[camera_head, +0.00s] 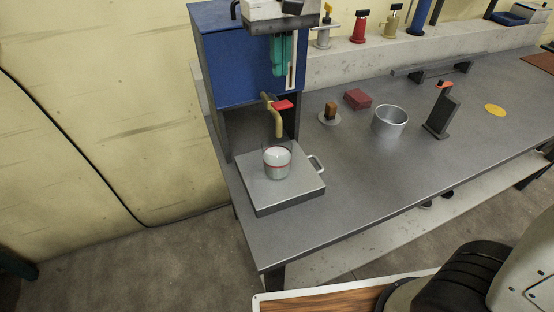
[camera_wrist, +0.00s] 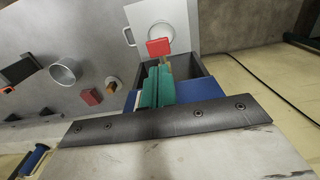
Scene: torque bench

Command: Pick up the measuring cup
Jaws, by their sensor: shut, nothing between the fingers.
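The measuring cup (camera_head: 277,165) is a clear cup with whitish contents and a red band. It stands upright on a grey square platform (camera_head: 262,193) below a brass tap (camera_head: 278,123). In the wrist view the cup (camera_wrist: 162,28) shows from above at the top, partly hidden by the tap's red lever (camera_wrist: 158,47). My gripper (camera_head: 281,72) has teal fingers, which also show in the wrist view (camera_wrist: 157,78). They are shut and empty, well above the cup and the tap, apart from the cup.
A blue cabinet (camera_head: 225,60) stands behind the tap and platform. To the right on the grey bench (camera_head: 360,180) are a metal pot (camera_head: 390,121), a red block (camera_head: 357,99), a small brown-topped piece (camera_head: 330,113) and a dark stand (camera_head: 441,115). The bench front is clear.

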